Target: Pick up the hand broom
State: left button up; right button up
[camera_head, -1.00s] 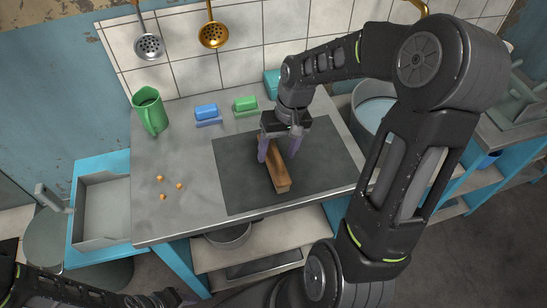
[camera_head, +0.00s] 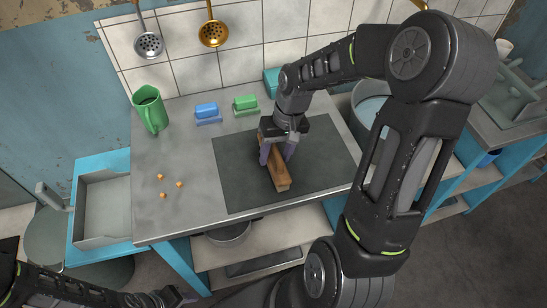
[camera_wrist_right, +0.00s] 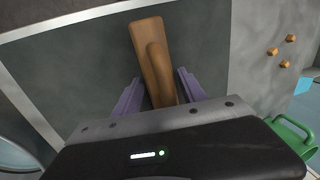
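The hand broom (camera_head: 276,175), a brown wooden-looking piece with a raised handle, lies on the dark mat (camera_head: 232,185) on the metal worktop. My right gripper (camera_head: 278,154) is above its far part, with purple fingers on either side. In the right wrist view the broom (camera_wrist_right: 150,45) runs between the open fingers of my right gripper (camera_wrist_right: 158,90), with gaps visible beside the handle. Part of the broom is hidden under the gripper. My left gripper (camera_head: 178,297) is at the bottom edge, away from the worktop objects; its fingers are unclear.
Several small orange pieces (camera_head: 162,195) lie left of the mat. A grey tray (camera_head: 104,210) is at left, a large pot (camera_head: 372,100) at right.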

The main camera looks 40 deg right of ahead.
grip_shut()
dwell(0.3)
notch_tip(320, 180, up, 10)
jog(key=shift+b, duration=0.45)
dwell(0.7)
